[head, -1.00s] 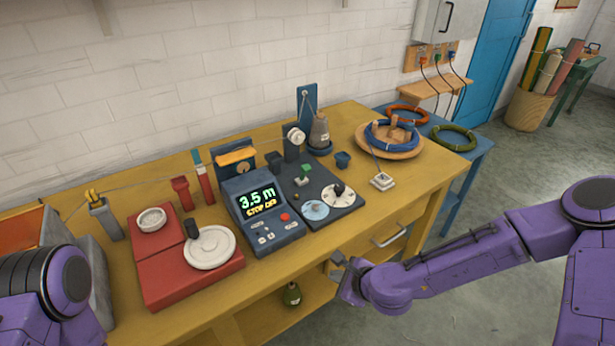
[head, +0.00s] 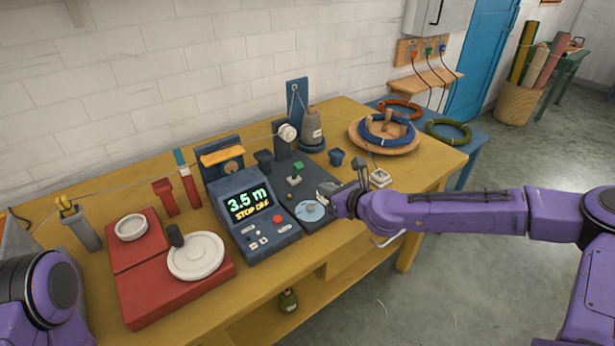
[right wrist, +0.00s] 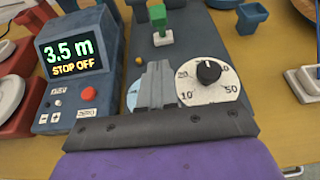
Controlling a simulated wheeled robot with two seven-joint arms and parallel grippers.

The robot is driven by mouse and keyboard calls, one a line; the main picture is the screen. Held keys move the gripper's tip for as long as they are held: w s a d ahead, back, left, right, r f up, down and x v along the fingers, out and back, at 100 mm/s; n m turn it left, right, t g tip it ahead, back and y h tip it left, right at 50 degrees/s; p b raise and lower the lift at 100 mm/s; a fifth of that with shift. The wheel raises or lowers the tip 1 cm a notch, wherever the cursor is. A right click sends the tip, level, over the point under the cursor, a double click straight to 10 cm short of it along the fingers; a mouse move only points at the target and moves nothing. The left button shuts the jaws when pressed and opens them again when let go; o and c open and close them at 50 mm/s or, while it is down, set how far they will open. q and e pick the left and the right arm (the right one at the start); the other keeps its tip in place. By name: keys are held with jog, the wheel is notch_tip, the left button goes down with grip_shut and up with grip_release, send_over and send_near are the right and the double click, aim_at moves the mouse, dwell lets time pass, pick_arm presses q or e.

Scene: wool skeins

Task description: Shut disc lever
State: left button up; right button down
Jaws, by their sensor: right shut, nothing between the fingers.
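A dark panel (head: 312,172) lies flat beside the console and bears a green-topped lever (head: 296,172), a pale blue disc (head: 309,211) and a dial. In the right wrist view the lever (right wrist: 160,22) stands beyond my fingers, and the white dial (right wrist: 216,88) with a black knob is to their right. My right gripper (head: 325,192) is shut and empty above the panel; in the right wrist view its fingers (right wrist: 157,80) partly hide the blue disc (right wrist: 132,92). In the head view my arm hides the dial. My left arm shows at lower left, its gripper out of view.
The console (head: 254,212) reads 3.5 m, STOP OFF. A red base (head: 150,290) with white dishes stands to its left. A weight (head: 311,128), a blue cup (head: 336,157) and a wooden reel (head: 412,147) with blue cable are behind my right gripper.

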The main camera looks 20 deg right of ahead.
aim_at(299, 171)
jog(key=x, duration=0.4)
jog(key=shift+s, duration=0.1)
jog(key=w, duration=0.1)
jog(key=w+a+r+p, duration=0.1)
jog(key=w, duration=0.2)
jog(key=shift+a+r, duration=0.2)
jog(key=shift+a, duration=0.05)
jog(key=shift+w, duration=0.1)
jog(key=shift+p, duration=0.35)
